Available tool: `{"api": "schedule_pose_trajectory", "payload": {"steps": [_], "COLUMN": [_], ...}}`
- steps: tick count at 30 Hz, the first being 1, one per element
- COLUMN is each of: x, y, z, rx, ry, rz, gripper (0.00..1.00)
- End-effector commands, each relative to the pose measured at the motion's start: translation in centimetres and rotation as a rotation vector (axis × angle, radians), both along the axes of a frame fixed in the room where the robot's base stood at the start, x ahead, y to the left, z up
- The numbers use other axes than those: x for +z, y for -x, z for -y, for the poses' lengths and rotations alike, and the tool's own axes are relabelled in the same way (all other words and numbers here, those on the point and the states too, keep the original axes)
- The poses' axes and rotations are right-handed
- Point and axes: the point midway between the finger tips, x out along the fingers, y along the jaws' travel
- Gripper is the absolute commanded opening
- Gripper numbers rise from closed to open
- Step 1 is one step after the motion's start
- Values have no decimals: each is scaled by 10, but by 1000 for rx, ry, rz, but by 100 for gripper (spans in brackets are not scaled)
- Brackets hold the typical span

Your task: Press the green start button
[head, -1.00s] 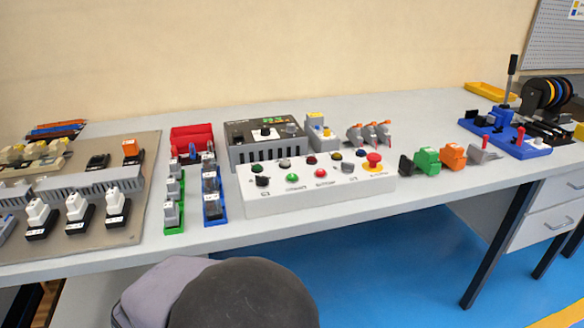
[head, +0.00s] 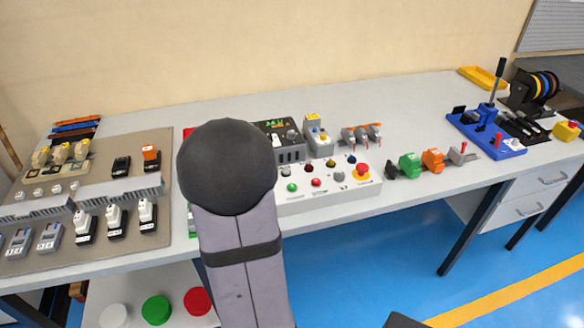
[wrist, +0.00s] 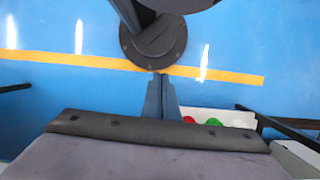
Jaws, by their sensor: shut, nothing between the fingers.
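A green button (head: 291,187) shows on the white control box (head: 330,194), in its front row left of a red button (head: 316,182). A larger red button on a yellow base (head: 361,170) sits at the box's right end. My arm hides the left part of the box in the head view. My gripper (wrist: 160,82) shows in the wrist view with its fingers together and empty, over the blue floor. It is not seen in the head view, and the control box is not recognisable in the wrist view.
White, green (head: 156,310) and red (head: 197,301) round pieces lie on a lower shelf. A panel with switches (head: 120,200) is at the left of the bench. Green (head: 410,166) and orange (head: 433,160) blocks stand right of the box.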

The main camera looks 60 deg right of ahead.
Motion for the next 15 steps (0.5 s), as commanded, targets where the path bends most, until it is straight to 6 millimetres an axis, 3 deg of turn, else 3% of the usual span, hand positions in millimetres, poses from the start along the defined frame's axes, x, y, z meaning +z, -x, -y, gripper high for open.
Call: {"api": "schedule_pose_trajectory", "payload": {"steps": [1, 15], "x": [20, 86], "y": [4, 30], "z": [7, 77], "rx": [-49, -481], "ry": [-10, -80], "rz": [-6, -2], "gripper": [0, 0]}}
